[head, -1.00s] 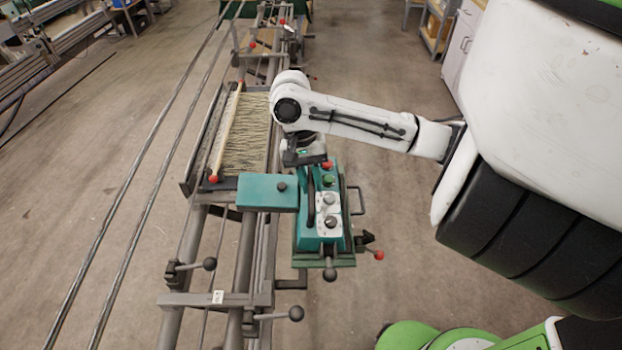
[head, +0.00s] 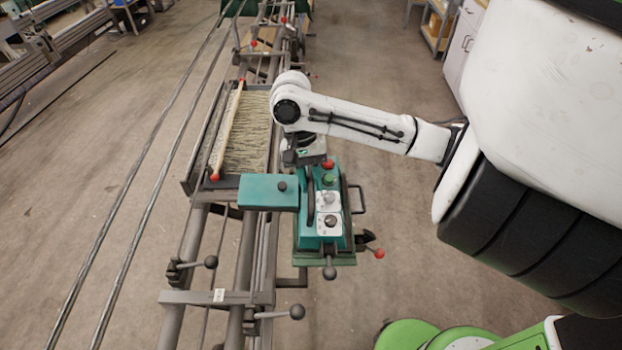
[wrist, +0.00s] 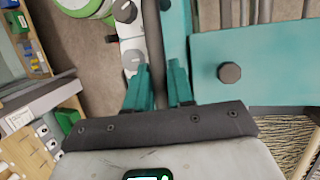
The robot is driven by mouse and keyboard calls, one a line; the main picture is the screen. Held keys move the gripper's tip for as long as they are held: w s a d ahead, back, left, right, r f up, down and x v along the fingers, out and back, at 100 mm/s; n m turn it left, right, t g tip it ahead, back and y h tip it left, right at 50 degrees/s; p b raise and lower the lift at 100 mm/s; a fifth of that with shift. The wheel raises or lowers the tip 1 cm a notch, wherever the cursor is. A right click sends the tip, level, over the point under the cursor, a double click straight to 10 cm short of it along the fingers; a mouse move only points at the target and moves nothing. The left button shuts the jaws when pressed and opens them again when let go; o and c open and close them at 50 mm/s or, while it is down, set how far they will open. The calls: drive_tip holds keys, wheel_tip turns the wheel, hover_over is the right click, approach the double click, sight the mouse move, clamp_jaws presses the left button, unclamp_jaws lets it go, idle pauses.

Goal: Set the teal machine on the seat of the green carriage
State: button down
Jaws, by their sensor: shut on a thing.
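The teal machine (head: 308,238) has a light control panel with dark knobs, a red button at its far end and a teal box arm (head: 267,192) reaching left. It is over the green carriage (head: 340,258), whose green edge shows at the front and right. The machine looks upright and lined up with it; whether its base touches the seat is hidden. My gripper (head: 306,160) is at the machine's far end, partly hidden by my wrist. In the wrist view my gripper (wrist: 161,88) has teal fingers shut on the machine's dark handle bar (wrist: 153,45).
The carriage rides beside long grey rails (head: 240,255). A frame of pale warp threads (head: 247,135) with a wooden rod lies beyond the box arm. Ball-ended levers (head: 296,312) and a red-tipped lever (head: 379,254) stick out nearby.

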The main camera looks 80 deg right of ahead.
drive_tip(key=shift+a+f, duration=0.15)
drive_tip(key=shift+f, duration=0.5)
idle(0.5)
drive_tip(key=shift+w+d+f+g+y, duration=0.4)
drive_tip(key=shift+w+d+f+y, duration=0.2)
drive_tip(key=shift+d, duration=0.1)
idle(0.5)
drive_tip(key=shift+w+d+f, duration=0.15)
drive_tip(key=shift+w+d, duration=0.05)
drive_tip(key=shift+w, duration=0.1)
idle(1.0)
drive_tip(key=c, duration=0.9)
unclamp_jaws()
drive_tip(key=shift+d, duration=0.1)
drive_tip(key=v, duration=1)
drive_tip(key=shift+d+r+b, duration=0.2)
drive_tip(key=shift+r+b, duration=0.1)
drive_tip(key=shift+r, duration=0.05)
